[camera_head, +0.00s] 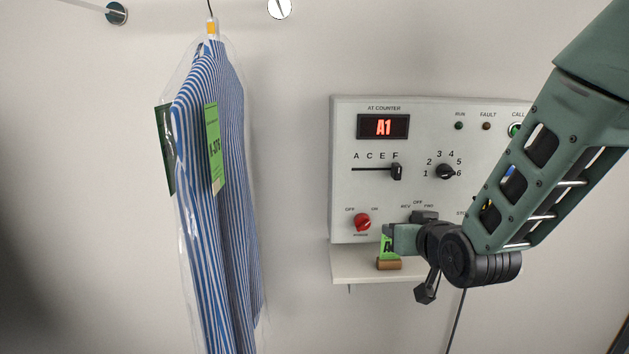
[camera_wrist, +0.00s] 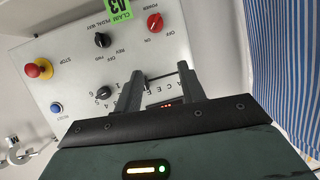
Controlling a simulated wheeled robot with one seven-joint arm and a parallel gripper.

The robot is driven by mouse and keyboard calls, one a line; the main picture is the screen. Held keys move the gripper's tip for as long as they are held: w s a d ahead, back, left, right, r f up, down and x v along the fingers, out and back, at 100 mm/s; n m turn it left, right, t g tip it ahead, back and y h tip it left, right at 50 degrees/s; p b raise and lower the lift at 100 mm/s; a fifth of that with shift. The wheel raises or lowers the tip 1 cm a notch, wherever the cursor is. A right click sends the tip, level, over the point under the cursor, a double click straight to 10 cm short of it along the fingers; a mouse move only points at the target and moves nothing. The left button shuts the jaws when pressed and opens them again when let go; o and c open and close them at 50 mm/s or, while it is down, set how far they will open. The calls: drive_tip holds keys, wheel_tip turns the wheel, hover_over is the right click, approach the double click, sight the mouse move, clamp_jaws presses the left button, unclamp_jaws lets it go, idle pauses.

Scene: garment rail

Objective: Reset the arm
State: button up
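My gripper (camera_wrist: 158,88) is in front of the control panel. Its two dark fingers stand apart in the wrist view with nothing held between them. In the head view my arm comes down from the upper right, and the gripper end (camera_head: 405,238) covers the panel's lower part; the fingers cannot be made out there.
A bagged blue-striped shirt (camera_head: 215,150) with a green tag hangs at left. A shelf (camera_head: 350,265) under the panel carries a green ticket (camera_head: 386,247) in a wooden holder, close to my gripper. A red stop button (camera_wrist: 38,68) shows in the wrist view. Wall between shirt and panel is clear.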

drive_tip(key=s+a+f+n+g+y, duration=0.15)
drive_tip(key=s+a+g, duration=0.25)
drive_tip(key=s, duration=0.4)
drive_tip(key=s+a+f+n+g, duration=0.2)
drive_tip(key=s+a+g, duration=0.2)
drive_tip(key=s, duration=0.4)
drive_tip(key=s+d+n+g+h, duration=0.3)
drive_tip(key=s+g, duration=0.2)
drive_tip(key=s, duration=1.1)
drive_tip(key=shift+d+g, duration=0.2)
drive_tip(key=shift+g, duration=0.1)
drive_tip(key=shift+n, duration=0.25)
idle(0.7)
